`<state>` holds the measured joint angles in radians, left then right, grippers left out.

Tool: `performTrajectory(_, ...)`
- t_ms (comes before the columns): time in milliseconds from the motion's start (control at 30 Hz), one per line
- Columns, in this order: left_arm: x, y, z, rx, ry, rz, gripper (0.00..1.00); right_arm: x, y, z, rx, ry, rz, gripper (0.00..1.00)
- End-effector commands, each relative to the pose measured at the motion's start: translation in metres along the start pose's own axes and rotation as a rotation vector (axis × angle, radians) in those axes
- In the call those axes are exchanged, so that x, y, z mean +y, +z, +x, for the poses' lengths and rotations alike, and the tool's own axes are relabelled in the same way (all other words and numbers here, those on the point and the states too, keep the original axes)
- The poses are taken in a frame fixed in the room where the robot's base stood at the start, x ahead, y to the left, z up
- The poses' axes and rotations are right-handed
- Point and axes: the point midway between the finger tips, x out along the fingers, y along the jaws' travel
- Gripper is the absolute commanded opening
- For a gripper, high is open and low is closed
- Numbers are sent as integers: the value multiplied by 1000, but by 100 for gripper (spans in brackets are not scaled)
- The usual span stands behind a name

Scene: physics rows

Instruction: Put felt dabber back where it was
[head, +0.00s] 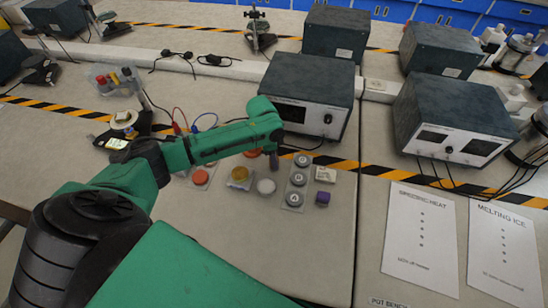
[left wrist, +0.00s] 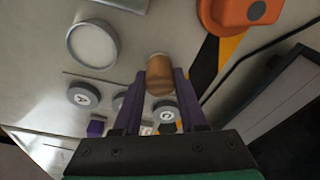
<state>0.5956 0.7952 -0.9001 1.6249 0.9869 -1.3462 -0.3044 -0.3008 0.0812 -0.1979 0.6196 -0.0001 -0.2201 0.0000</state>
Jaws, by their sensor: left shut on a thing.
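My left gripper (head: 274,160) reaches over the bench near the striped tape, fingers pointing down. In the left wrist view the left gripper (left wrist: 159,92) is shut on a short brown, wood-coloured cylinder with a rounded end, apparently the felt dabber (left wrist: 159,75). The dabber's far end and any gap to the bench cannot be told. In the head view the dabber is too small and covered to make out. My right gripper is not in view.
Beside the gripper are a strip of three lettered grey discs (head: 297,179), a white round dish (head: 266,186), an amber dish (head: 240,175), an orange-red round piece (head: 200,177) and a purple block (head: 322,198). A grey instrument box (head: 308,95) stands behind. Bare bench lies in front.

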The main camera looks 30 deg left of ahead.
Motion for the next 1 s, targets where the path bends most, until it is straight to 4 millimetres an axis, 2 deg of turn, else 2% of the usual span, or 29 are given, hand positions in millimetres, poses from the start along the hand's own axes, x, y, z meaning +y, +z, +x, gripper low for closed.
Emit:
performTrajectory(100, 0, 0, 3, 0, 0, -1, 0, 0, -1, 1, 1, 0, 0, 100)
performTrajectory(133, 0, 0, 2, 0, 0, -1, 49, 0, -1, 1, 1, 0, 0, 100)
performTrajectory(200, 0, 0, 2, 0, 0, -1, 71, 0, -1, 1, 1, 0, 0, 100)
performTrajectory(467, 0, 0, 2, 0, 0, -1, 71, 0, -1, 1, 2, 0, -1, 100)
performTrajectory(600, -1, 0, -8, 2, -1, -1, 71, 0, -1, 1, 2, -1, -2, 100)
performTrajectory(667, -2, 0, -19, 2, -3, 0, 71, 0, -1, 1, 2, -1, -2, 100)
performTrajectory(900, -2, 0, -83, 2, -4, 0, 71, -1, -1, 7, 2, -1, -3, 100)
performTrajectory(1000, -1, -1, -105, 3, -2, 0, 71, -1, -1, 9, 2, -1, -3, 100)
